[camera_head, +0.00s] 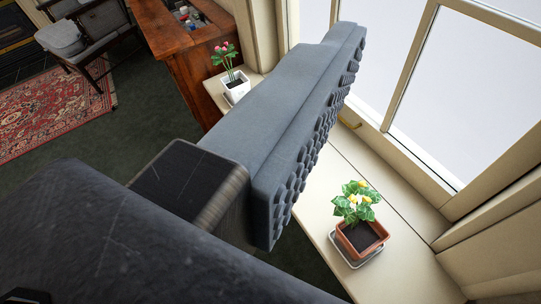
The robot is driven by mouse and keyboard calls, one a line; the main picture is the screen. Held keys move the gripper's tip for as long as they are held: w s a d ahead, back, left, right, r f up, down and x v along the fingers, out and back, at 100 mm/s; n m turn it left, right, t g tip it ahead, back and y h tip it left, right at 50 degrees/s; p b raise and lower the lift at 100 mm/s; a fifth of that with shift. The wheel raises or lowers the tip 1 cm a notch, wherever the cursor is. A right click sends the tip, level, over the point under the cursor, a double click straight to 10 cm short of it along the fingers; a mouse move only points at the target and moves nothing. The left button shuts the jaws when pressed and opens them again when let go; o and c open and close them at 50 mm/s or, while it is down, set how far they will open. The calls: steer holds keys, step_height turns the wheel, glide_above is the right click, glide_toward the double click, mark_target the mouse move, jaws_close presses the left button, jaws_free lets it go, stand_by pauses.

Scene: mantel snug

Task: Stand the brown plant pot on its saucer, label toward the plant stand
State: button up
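An orange-brown square pot (361,240) with yellow flowers and green leaves is at the lower right on the window sill. It appears to stand on a grey saucer (345,257), whose rim shows at its left and front. I see no label on the sides in view. One large grey finger of my gripper (306,125) crosses the middle of the view, its studded pad facing right and bare. The other finger is out of view, and nothing is against the pad. The finger is left of the pot and apart from it in the picture. I cannot identify a plant stand.
A white pot (236,88) with pink flowers stands farther back on the pale sill (405,262). A wooden cabinet (176,42) holding bottles is behind it. Windows line the right. A chair (85,35) and a red rug (55,115) are at the far left.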

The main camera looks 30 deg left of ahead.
steer(key=shift+s+a+r+n+t, duration=0.15)
steer(key=shift+s+r+t, duration=0.15)
steer(key=shift+s+r, duration=0.25)
steer(key=shift+s+r+n+t, duration=0.15)
steer(key=shift+s+r+t, duration=0.15)
steer(key=shift+s, duration=0.4)
stand_by(0.3)
